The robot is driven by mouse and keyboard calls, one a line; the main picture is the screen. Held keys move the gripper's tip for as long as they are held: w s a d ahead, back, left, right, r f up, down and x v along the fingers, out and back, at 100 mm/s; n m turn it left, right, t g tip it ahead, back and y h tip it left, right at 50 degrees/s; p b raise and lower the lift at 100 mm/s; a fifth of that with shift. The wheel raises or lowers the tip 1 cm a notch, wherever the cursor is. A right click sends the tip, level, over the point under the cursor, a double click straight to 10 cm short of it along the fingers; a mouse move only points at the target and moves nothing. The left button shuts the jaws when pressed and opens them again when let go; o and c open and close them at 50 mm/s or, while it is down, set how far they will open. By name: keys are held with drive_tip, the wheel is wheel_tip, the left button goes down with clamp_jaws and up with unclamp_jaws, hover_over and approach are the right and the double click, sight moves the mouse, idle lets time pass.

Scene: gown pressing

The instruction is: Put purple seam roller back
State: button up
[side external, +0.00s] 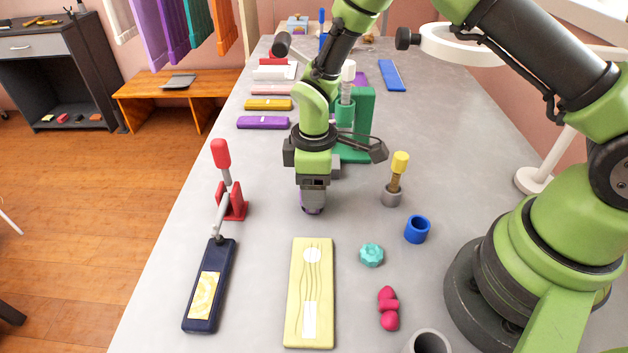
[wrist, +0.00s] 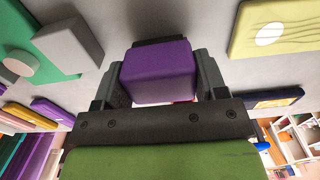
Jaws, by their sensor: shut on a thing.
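A purple block-shaped piece, which I take to be the purple seam roller (wrist: 160,72), sits between the fingers of my gripper (wrist: 160,85). My gripper is shut on it. The rest of the piece is hidden by my gripper. A red stand (side external: 233,202) with a red-handled tool (side external: 222,160) is to the left.
A green stand (side external: 362,110) is close behind my gripper. A yellow-handled tool (side external: 398,175) in a grey cup, a blue cup (side external: 417,229) and a teal knob (side external: 371,254) are on the right. A yellow board (side external: 311,325) and a navy board (side external: 222,262) lie in front.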

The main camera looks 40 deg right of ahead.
drive_tip(key=o, duration=1)
drive_tip(key=shift+f, duration=0.1)
wheel_tip(320, 180, up, 12)
drive_tip(key=shift+r, duration=0.25)
drive_tip(key=s+d+r+m+t, duration=0.1)
drive_tip(key=s+r+m+t, duration=0.1)
drive_tip(key=s+r+m, duration=0.2)
drive_tip(key=s+d+r+m+t+y, duration=0.1)
drive_tip(key=s+d+r+m+t, duration=0.1)
drive_tip(key=s+r+m, duration=0.2)
drive_tip(key=s+d+r+m+t+y, duration=0.1)
drive_tip(key=s+r+m+t, duration=0.2)
drive_tip(key=s, duration=0.7)
drive_tip(key=shift+s+d+r+m, duration=0.15)
drive_tip(key=shift+r+m, duration=0.4)
drive_tip(key=shift+r, duration=0.65)
drive_tip(key=shift+s+r+m, duration=0.25)
drive_tip(key=shift+r+m, duration=0.3)
drive_tip(key=shift+r, duration=0.6)
